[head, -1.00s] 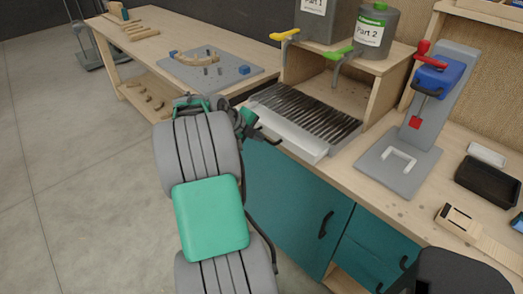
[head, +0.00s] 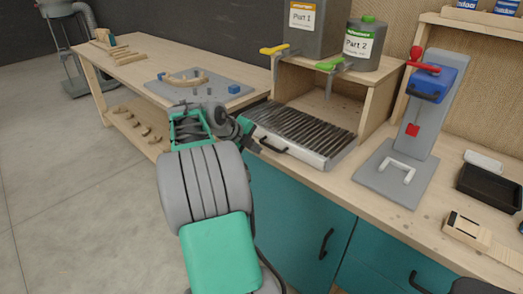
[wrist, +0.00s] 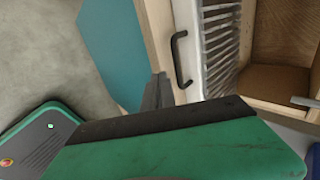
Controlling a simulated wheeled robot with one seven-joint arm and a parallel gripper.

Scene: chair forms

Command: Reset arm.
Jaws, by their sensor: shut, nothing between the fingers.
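My arm reaches forward over the floor beside the workbench. My gripper (head: 250,142) is small and partly hidden by my wrist in the head view, near the left end of a slatted metal tray. In the wrist view my gripper (wrist: 158,92) shows its dark fingers close together with nothing between them. A black handle (wrist: 180,60) on the tray front is just right of the fingers, with a visible gap. In the head view the handle (head: 275,147) is right of my gripper.
The slatted tray (head: 318,150) sits on the bench below the Part 1 (head: 303,25) and Part 2 (head: 362,45) containers. Teal cabinets (head: 290,215) stand below. A blue-and-grey press (head: 420,110) stands right. A wooden table (head: 125,65) is behind.

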